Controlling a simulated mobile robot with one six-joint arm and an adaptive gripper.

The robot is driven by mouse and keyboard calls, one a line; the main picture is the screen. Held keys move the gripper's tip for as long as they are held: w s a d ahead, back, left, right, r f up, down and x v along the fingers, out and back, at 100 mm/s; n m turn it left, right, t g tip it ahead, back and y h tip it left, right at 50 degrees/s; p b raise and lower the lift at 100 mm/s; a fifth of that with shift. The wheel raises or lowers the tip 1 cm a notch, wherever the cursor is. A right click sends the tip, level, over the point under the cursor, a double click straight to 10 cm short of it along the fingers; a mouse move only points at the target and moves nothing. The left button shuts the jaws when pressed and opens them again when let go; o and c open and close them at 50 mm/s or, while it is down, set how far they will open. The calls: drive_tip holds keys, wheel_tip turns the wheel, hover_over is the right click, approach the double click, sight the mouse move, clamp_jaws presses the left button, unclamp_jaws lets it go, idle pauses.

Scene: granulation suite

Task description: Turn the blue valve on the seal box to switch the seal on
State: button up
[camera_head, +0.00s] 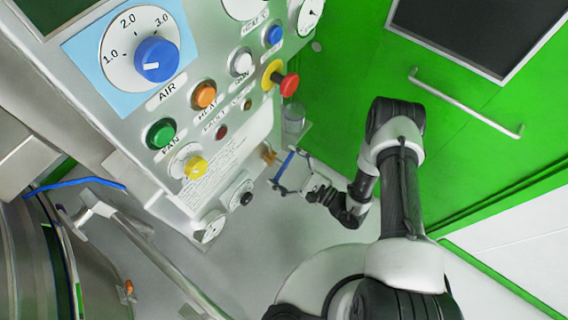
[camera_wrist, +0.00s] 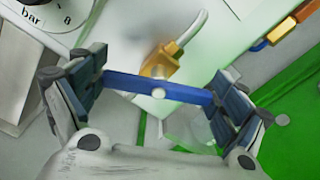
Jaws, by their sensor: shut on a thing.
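The blue valve handle (camera_wrist: 180,93) is a straight bar with a pale round pivot at its middle. In the wrist view it spans crosswise between the two fingers of my gripper (camera_wrist: 157,82), one end at each finger pad. In the head view the blue handle (camera_head: 286,164) shows as a small bar at my gripper (camera_head: 288,178), beneath the control panel. A brass fitting (camera_wrist: 159,66) with a white hose sits just behind the handle; it also shows in the head view (camera_head: 268,155). The seal box outline is hard to make out behind the handle.
The control panel (camera_head: 120,75) has a blue AIR knob (camera_head: 156,60), several coloured buttons and a red emergency stop (camera_head: 289,85). A clear cup (camera_head: 293,119) hangs near my gripper. A gauge marked bar (camera_wrist: 44,14) is close by. A green door with a bar handle (camera_head: 465,103) stands right.

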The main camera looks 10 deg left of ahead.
drive_tip(key=n+p, duration=0.1)
drive_tip(key=n, duration=0.5)
drive_tip(key=shift+s+f, duration=0.1)
drive_tip(key=n+p, duration=0.1)
drive_tip(key=n, duration=0.5)
drive_tip(key=shift+f, duration=0.15)
drive_tip(key=shift+n, duration=0.4)
drive_tip(key=o, duration=0.8)
drive_tip(key=shift+p, duration=0.3)
drive_tip(key=v, duration=1.2)
drive_tip(key=shift+s, duration=0.1)
